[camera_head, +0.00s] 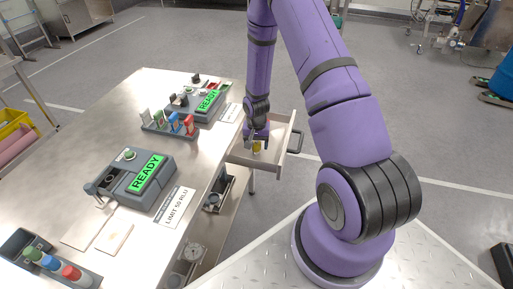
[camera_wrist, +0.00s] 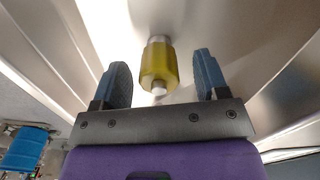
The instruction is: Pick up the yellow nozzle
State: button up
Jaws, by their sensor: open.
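The yellow nozzle (camera_wrist: 159,65) lies in the open drawer (camera_head: 285,141), with a metallic end at its far side and a white tip at its near side in the wrist view. It also shows small beneath my gripper in the head view (camera_head: 257,147). My gripper (camera_wrist: 163,82) is open, with one blue-grey finger to the left of the nozzle and one to the right. Gaps show between the nozzle and both fingers. In the head view my gripper (camera_head: 256,138) is inside or just above the drawer, partly hiding the nozzle.
Drawer walls stand close around my gripper. The metal table (camera_head: 120,95) left of the drawer carries two devices with green READY displays (camera_head: 147,173) (camera_head: 208,101) and several coloured bottles (camera_head: 175,122). A black bin (camera_head: 217,193) sits below the table edge. Open floor lies beyond the drawer.

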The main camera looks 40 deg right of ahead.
jog(key=shift+f, duration=0.9)
jog(key=c, duration=1)
jog(key=shift+r, duration=0.1)
notch_tip(320, 180, up, 10)
jog(key=shift+f, duration=0.1)
jog(key=shift+o, duration=0.2)
